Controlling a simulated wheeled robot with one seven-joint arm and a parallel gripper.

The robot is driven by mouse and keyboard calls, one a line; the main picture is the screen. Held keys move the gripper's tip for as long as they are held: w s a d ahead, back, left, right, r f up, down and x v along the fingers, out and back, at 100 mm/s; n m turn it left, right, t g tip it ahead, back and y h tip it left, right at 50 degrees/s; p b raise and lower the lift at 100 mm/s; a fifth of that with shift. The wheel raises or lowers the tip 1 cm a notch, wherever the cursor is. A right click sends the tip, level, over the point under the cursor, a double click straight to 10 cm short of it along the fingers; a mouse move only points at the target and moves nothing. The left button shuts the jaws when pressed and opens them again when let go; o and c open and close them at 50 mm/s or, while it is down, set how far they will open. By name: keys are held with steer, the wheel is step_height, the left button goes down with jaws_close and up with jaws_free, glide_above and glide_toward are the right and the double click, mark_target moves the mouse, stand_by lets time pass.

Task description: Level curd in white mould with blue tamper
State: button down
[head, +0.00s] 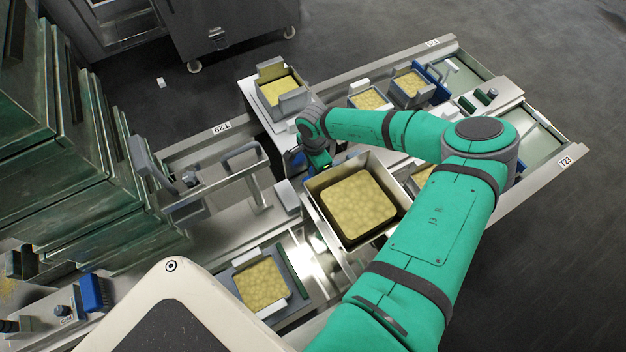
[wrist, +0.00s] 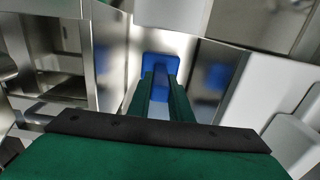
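Several square moulds of yellow curd show in the head view. A pale mould (head: 297,101) with raised end walls stands on a white block at the top centre, its curd (head: 279,88) lumpy. My gripper (head: 318,160) points down between that block and the large steel tub, partly hidden by my wrist. In the wrist view a blue tamper (wrist: 160,64) shows a flat plate and a stem. My green fingers (wrist: 160,92) lie on both sides of the stem and appear shut on it. The plate is over or against shiny steel; contact is unclear.
Smaller moulds sit behind my arm (head: 368,98) and at the front (head: 261,284). A metal handle frame (head: 222,180) stands left, close to green stacked crates (head: 60,130). A blue brush (head: 91,292) is at lower left.

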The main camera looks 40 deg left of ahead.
steer(key=shift+r, duration=0.9)
steer(key=shift+d+r, duration=0.1)
steer(key=shift+r, duration=0.5)
steer(key=shift+s, duration=0.1)
